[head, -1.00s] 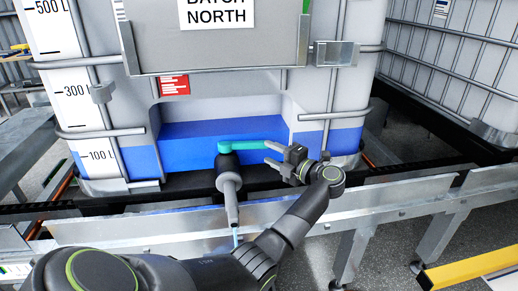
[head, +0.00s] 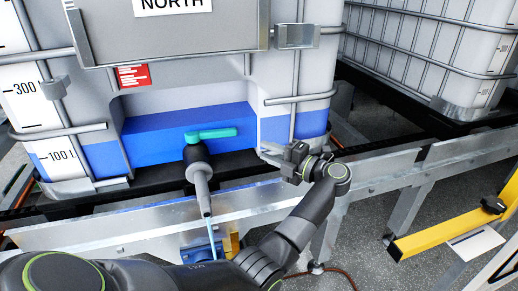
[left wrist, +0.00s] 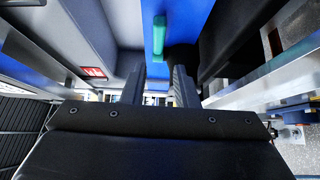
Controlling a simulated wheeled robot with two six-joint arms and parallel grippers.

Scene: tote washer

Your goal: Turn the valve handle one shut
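The teal valve handle (head: 212,133) lies sideways on top of the black valve (head: 195,154), its free end pointing right across the blue tank front. A grey spout (head: 203,192) hangs below the valve, with a thin light-blue stream beneath it. My left gripper (head: 267,152) is right of the handle's free end, apart from it, with its fingers pointing left. In the left wrist view the handle (left wrist: 159,36) shows ahead of the two fingers, which stand apart with nothing between them. My right gripper is not in view.
The caged tank (head: 60,125) stands behind the valve, its bars close to my left gripper. A galvanised rail (head: 400,165) runs along the front. A second caged tank (head: 440,50) is at the right. A yellow beam (head: 445,228) stands at the lower right.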

